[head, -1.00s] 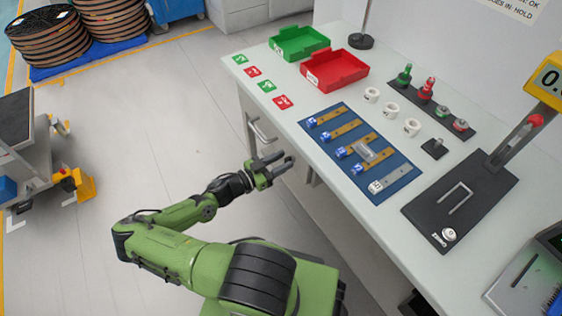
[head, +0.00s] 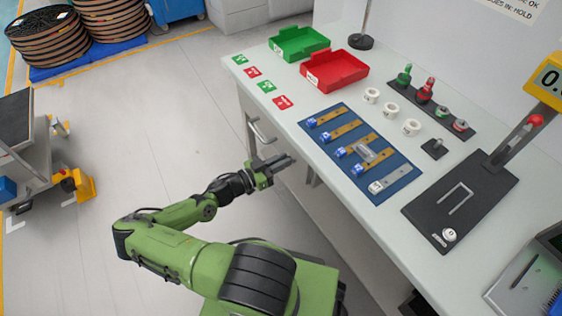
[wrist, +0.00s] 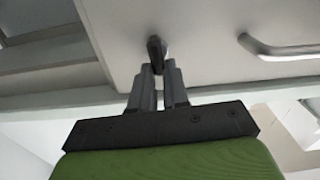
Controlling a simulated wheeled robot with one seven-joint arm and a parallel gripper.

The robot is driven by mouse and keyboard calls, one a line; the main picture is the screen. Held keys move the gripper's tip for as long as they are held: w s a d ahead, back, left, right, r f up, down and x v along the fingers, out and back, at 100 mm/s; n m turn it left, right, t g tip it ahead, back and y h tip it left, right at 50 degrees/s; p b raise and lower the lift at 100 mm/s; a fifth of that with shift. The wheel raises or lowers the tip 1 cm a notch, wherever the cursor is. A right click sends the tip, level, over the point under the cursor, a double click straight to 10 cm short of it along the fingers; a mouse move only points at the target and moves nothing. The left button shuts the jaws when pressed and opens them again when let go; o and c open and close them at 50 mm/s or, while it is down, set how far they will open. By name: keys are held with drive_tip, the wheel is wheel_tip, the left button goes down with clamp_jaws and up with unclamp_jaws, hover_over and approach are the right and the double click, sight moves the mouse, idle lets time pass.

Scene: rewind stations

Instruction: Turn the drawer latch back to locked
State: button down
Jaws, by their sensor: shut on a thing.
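The drawer latch (wrist: 155,49) is a small dark knob on the pale drawer front (wrist: 205,45), seen in the wrist view just beyond my fingertips. My gripper (wrist: 160,68) is shut on the latch, with one finger on either side of its lower end. The latch looks close to upright in that view, slightly tilted. In the head view my gripper (head: 281,161) is at the front of the bench, below the tabletop edge, and the latch is hidden there.
A bar handle (wrist: 285,48) is on the drawer front to the right of the latch; a handle (head: 260,131) also shows in the head view. The bench top (head: 300,200) overhangs, with a blue mat (head: 405,188) and a red tray (head: 350,75). Open floor lies left.

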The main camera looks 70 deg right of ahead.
drive_tip(key=n, duration=0.4)
drive_tip(key=shift+w+d+f+n+b, duration=0.1)
drive_tip(key=shift+w+d+n+b, duration=0.15)
drive_tip(key=shift+n+b, duration=0.15)
drive_tip(key=n, duration=0.3)
drive_tip(key=shift+w+d+f+n, duration=0.15)
drive_tip(key=shift+w+n, duration=0.05)
drive_tip(key=shift+n, duration=0.1)
drive_tip(key=n, duration=0.4)
drive_tip(key=shift+w+d+f+n, duration=0.1)
drive_tip(key=shift+w+f+n, duration=0.05)
drive_tip(key=shift+f+n, duration=0.3)
drive_tip(key=shift+n, duration=0.9)
drive_tip(key=shift+f+n, duration=0.15)
drive_tip(key=shift+n, duration=0.9)
drive_tip(key=c, duration=1.1)
unclamp_jaws()
